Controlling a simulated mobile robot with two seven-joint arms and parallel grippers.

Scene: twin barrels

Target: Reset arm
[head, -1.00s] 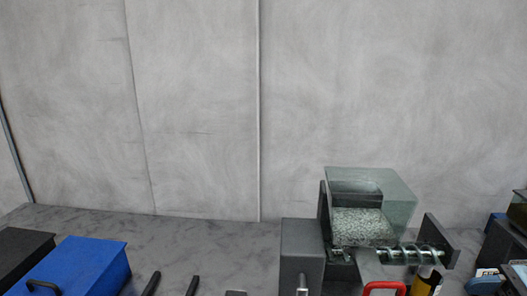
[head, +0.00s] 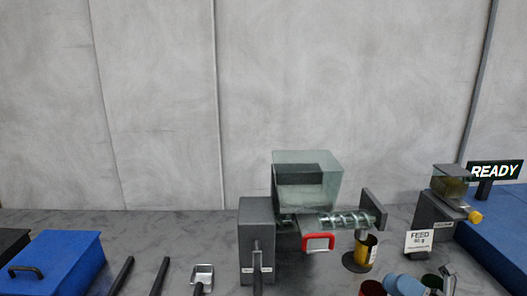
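My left gripper is not in view. A small grey piece (head: 448,281) at the lower right edge may be part of my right gripper. It is too small and cut off to tell whether it is open or shut. A red cup (head: 373,288) is just left of the cylinder. I cannot tell whether anything is held.
A machine with a clear hopper (head: 307,178), a screw and a red handle (head: 318,236) stands mid-bench. A gold can (head: 366,250) is under the screw's end. A blue box (head: 62,262) is left; a feeder (head: 436,212) and READY sign (head: 494,170) are right. Black-handled tools lie in front.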

